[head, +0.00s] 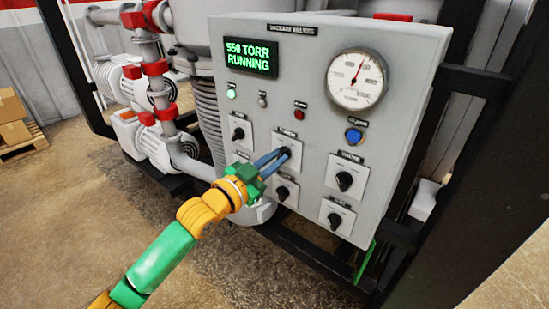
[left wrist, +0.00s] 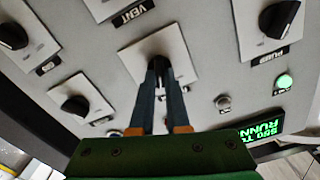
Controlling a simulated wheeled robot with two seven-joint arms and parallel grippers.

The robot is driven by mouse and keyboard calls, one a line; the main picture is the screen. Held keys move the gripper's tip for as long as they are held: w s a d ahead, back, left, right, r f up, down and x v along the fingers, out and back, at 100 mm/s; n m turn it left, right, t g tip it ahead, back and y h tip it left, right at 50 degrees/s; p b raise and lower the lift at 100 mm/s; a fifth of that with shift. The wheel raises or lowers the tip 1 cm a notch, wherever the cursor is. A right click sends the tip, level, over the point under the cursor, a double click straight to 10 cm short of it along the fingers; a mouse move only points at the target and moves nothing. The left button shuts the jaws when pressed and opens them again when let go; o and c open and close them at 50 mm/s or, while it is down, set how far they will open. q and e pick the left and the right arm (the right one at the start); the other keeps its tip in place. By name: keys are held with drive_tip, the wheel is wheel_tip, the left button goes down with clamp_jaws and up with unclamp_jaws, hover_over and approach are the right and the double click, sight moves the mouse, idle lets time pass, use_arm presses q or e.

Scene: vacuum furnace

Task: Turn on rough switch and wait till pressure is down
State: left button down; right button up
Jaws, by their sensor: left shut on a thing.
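The grey control panel (head: 255,110) fills the middle of the head view. Its display (head: 251,57) reads "550 TORR RUNNING" in green. The round pressure gauge (head: 357,79) has its needle pointing up and slightly right. My left gripper (head: 284,153) is shut on the black knob of the upper middle switch. That knob (left wrist: 158,69) shows between the fingertips (left wrist: 163,75) in the left wrist view. I take it for the rough switch, but its label is too small to read in the head view. My right gripper is not in view.
Other knobs surround the held one: the pump knob (left wrist: 280,18), a lower middle knob (head: 283,193) and two right knobs (head: 344,181). A green lamp (head: 231,94) is lit. A blue button (head: 353,136) sits below the gauge. A black frame stands around the panel.

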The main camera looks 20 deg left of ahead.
use_arm(q)
drive_tip(key=shift+m, duration=0.9)
drive_tip(key=c, duration=0.9)
unclamp_jaws()
drive_tip(key=b+v, duration=0.2)
drive_tip(key=v, duration=0.5)
